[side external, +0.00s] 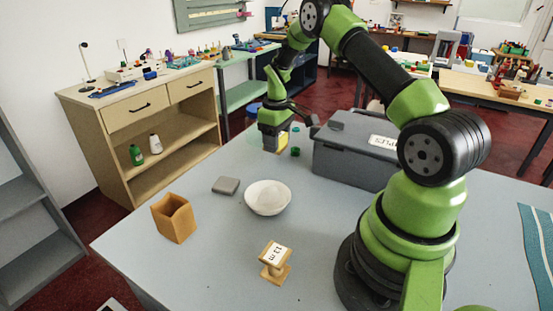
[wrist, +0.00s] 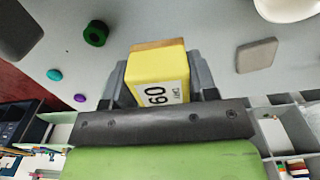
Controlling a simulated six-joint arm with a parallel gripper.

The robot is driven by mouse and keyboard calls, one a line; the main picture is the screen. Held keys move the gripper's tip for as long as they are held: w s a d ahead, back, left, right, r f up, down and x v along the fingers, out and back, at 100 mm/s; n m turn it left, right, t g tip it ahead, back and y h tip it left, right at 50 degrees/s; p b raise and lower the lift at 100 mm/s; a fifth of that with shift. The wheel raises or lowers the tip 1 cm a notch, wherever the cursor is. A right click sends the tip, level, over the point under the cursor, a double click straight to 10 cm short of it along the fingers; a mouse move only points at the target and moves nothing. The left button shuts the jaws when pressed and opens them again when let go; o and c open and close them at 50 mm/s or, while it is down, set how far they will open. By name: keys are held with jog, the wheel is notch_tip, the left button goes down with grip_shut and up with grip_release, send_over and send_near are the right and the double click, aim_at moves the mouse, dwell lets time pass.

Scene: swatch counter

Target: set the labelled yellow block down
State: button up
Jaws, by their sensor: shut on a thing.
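In the side view my gripper (side external: 272,137) points down near the far edge of the grey table, left of the large grey case. Only part of the yellow block (side external: 283,143) shows there below the fingers. I cannot tell whether it touches the table.
The grey case (side external: 345,152) stands right of my gripper. A flat grey square (side external: 226,186), white bowl (side external: 268,208), orange-brown container (side external: 172,222) and labelled wooden stand (side external: 274,272) are nearer.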

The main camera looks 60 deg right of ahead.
aim_at(277, 167)
jog(key=shift+f, duration=2.7)
jog(key=o, duration=0.9)
jog(key=shift+f, duration=0.1)
